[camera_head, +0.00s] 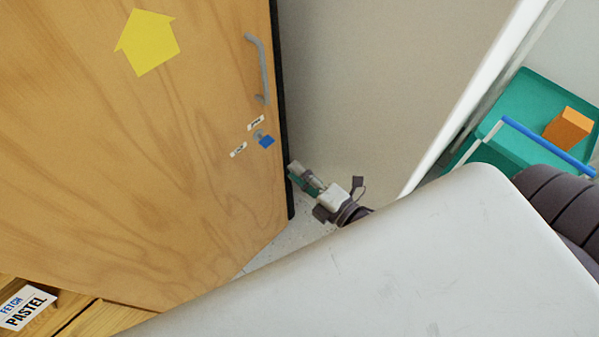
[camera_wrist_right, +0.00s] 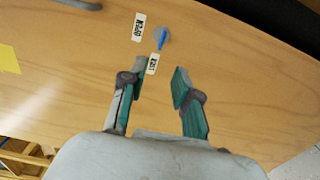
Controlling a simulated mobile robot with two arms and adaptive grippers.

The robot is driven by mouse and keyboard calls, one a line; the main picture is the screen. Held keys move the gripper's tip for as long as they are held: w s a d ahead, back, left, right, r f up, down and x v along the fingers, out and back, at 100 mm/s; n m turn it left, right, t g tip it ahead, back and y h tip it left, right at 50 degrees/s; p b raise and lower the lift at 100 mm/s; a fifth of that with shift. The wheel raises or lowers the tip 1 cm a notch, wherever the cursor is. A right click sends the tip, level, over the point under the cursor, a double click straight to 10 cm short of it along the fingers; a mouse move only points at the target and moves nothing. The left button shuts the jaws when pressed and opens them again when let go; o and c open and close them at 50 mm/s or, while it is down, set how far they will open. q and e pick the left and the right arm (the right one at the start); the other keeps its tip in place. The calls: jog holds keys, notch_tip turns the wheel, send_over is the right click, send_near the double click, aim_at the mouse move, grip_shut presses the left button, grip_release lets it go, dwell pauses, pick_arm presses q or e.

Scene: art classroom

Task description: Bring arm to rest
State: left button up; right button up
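My right gripper (camera_head: 299,176) shows in the camera_head view beside the free edge of a wooden door (camera_head: 200,200). In the camera_wrist_right view its two green-and-grey fingers (camera_wrist_right: 159,80) stand apart with nothing between them. The wooden door face (camera_wrist_right: 75,70) lies beyond the fingers. A blue latch piece (camera_head: 266,141) on a round grey plate is on the door, with a small white label on each side. It also shows in the wrist view (camera_wrist_right: 162,40), beyond the fingertips. My left gripper is not in view.
A grey pull handle (camera_head: 259,68) and a yellow arrow (camera_head: 148,42) are on the door. A green cart (camera_head: 512,128) holding an orange box (camera_head: 568,130) stands at right. A "FETCH PASTEL" sign (camera_head: 25,306) is at lower left. A beige wall (camera_head: 370,80) is behind my right gripper.

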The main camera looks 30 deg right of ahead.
dwell(0.5)
jog(key=s+d+f+m+g+h, duration=0.1)
jog(key=s+f+m+g+h, duration=0.2)
jog(key=f, duration=0.7)
jog(key=s+d+f+m+g, duration=0.25)
jog(key=f+m, duration=0.25)
jog(key=f, duration=0.5)
jog(key=s+f+m+g+h, duration=0.2)
jog(key=s+f+m, duration=0.2)
jog(key=f, duration=0.5)
jog(key=s+d+f+m+g, duration=0.1)
jog(key=s+f+m+g, duration=0.3)
jog(key=s+f, duration=0.3)
jog(key=s+d+f+m+g+h, duration=0.1)
jog(key=s+f+m+g, duration=0.2)
jog(key=s+f, duration=0.5)
jog(key=s+g, duration=0.1)
jog(key=s, duration=0.6)
jog(key=shift+s+d+m, duration=0.15)
jog(key=shift+s+m, duration=0.05)
jog(key=shift+m, duration=0.2)
jog(key=shift+f+g, duration=0.1)
jog(key=shift+g, duration=0.15)
